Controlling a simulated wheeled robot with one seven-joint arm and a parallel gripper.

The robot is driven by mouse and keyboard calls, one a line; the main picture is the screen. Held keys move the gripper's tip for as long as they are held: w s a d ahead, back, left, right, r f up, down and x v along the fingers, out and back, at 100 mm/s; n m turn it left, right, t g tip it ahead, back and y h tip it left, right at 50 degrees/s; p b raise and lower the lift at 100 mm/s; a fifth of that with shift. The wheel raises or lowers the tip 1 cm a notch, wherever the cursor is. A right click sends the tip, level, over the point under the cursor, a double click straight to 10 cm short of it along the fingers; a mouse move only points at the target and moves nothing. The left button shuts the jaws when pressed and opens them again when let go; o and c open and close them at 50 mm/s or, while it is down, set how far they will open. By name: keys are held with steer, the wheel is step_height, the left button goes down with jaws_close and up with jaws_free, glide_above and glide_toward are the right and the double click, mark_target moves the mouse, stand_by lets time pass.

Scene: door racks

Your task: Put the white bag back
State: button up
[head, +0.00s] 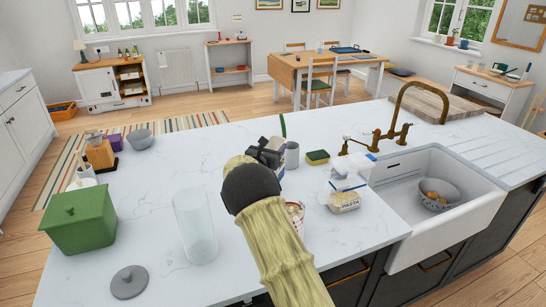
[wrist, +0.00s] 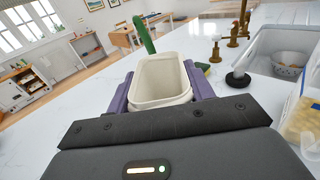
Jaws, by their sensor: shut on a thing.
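A pale yellow, clear-sided part at the right edge of the wrist view (wrist: 304,122) looks like the same bag. My gripper (wrist: 161,88) is shut on a cream open-topped container (wrist: 162,80), which sits between its purple fingers. In the head view my gripper (head: 266,152) is over the counter, and my arm hides much of what is below it. A grey-white cup (head: 292,155) shows just right of it.
A green stem-like thing (wrist: 144,34) rises behind or out of the container; I cannot tell which. The sink (head: 405,215) holds a grey bowl (head: 437,194). The far-left counter is clear.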

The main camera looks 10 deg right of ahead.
steer(key=shift+f+p, duration=0.35)
steer(key=shift+f, duration=1.45)
steer(key=shift+f, duration=0.1)
steer(key=o, duration=1.6)
steer(key=shift+s+a, duration=0.1)
steer(key=b+v, duration=0.2)
steer(key=v, duration=0.5)
steer(key=shift+s, duration=0.15)
